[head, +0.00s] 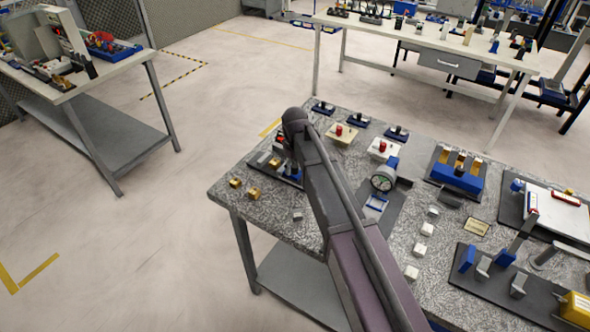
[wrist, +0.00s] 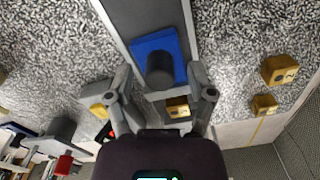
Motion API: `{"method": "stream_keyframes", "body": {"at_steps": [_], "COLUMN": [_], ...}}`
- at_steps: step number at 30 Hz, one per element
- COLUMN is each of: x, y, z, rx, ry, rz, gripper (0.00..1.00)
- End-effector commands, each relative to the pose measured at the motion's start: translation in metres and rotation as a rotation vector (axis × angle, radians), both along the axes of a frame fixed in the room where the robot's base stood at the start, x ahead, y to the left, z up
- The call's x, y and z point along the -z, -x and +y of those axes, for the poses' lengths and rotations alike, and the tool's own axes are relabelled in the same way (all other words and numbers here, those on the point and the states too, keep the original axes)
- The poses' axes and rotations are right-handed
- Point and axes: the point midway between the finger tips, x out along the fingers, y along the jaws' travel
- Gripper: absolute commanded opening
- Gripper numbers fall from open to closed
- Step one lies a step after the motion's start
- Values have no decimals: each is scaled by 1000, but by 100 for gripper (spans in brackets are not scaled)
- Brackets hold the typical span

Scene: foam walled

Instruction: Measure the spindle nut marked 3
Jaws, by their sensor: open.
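Two brass nuts lie loose on the granite bench top near its left corner in the head view, the nearer one (head: 254,192) and the farther one (head: 235,183). In the wrist view a larger-looking nut (wrist: 280,70) and a smaller-looking one (wrist: 264,104) lie right of my gripper (wrist: 160,82). Both carry dark marks that I cannot read surely. Another brass piece (wrist: 177,107) shows between my open fingers, partly hidden. Nothing is visibly held.
A blue block (wrist: 145,45) with a black cylinder (wrist: 160,70) sits on a dark plate ahead of the fingers. Several small white blocks (head: 427,229) stand right of the gauge. A blue fixture with brass pieces (head: 457,178) is farther right. The bench's left corner has bare surface.

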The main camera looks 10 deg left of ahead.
Motion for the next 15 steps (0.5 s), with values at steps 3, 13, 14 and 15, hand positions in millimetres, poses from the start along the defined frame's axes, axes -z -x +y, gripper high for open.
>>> {"method": "stream_keyframes", "body": {"at_steps": [3, 13, 14, 15], "x": [1, 1, 1, 1], "y": [0, 0, 0, 0], "z": [0, 0, 0, 0], "rx": [0, 0, 0, 0], "ry": [0, 0, 0, 0], "rz": [0, 0, 0, 0], "gripper": [70, 40, 32, 20]}}
